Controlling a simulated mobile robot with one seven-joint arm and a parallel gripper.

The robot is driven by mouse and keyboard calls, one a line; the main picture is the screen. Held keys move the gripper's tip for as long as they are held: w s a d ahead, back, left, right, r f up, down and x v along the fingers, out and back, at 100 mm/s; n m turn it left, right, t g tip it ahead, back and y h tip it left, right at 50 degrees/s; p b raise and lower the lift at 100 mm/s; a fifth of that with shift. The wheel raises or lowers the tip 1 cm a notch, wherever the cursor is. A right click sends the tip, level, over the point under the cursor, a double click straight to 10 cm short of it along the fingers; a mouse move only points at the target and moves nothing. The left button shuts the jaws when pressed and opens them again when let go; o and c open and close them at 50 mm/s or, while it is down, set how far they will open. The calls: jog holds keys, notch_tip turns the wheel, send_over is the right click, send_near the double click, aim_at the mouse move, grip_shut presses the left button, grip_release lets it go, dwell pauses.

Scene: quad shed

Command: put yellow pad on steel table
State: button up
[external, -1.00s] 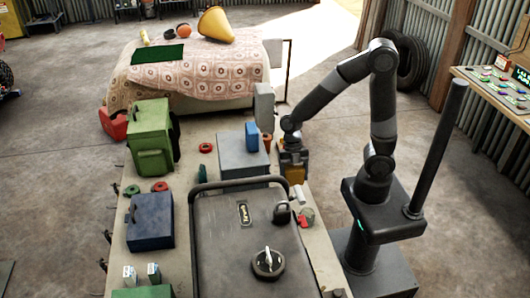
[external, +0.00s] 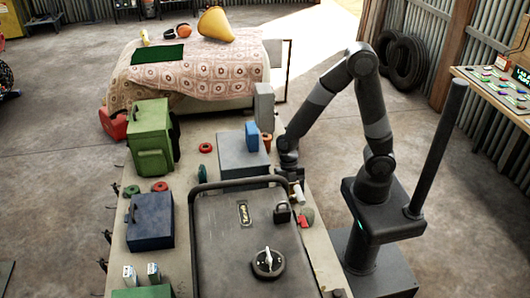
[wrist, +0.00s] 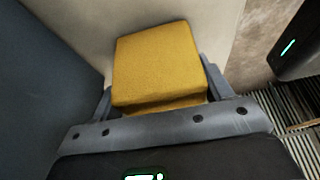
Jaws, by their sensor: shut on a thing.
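The yellow pad (wrist: 155,62) is a thick, square, fabric-like block. It sits between the two fingers of my gripper (wrist: 160,92) in the wrist view. My gripper is shut on it. In the external view my gripper (external: 291,178) is low at the right edge of the long pale-topped table (external: 183,245), beside the grey box. The pad is not clearly visible there, hidden by the gripper and the black case. In the wrist view a pale surface (wrist: 75,25) lies beyond the pad; I cannot tell whether the pad touches it.
A grey box (external: 240,158) with a blue item (external: 252,135) on it stands left of my gripper. A large black case (external: 220,235) is in front. A green box (external: 148,130) and dark blue box (external: 150,222) stand left. A cloth-covered table (external: 225,72) is behind.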

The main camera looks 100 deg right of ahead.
jog(key=o, duration=0.9)
jog(key=shift+f, duration=0.1)
jog(key=shift+o, duration=0.2)
jog(key=v, duration=1.2)
jog(key=s+a+r+m+t+h, duration=0.2)
jog(key=s+r+m, duration=0.3)
jog(key=m, duration=0.4)
jog(key=s+a+r+m+t+h, duration=0.2)
jog(key=s+a+r+m+t, duration=0.1)
jog(key=s+r+m, duration=0.3)
jog(key=shift+r+m+t, duration=0.3)
jog(key=shift+r+m, duration=0.95)
jog(key=shift+m, duration=0.25)
jog(key=shift+a, duration=0.15)
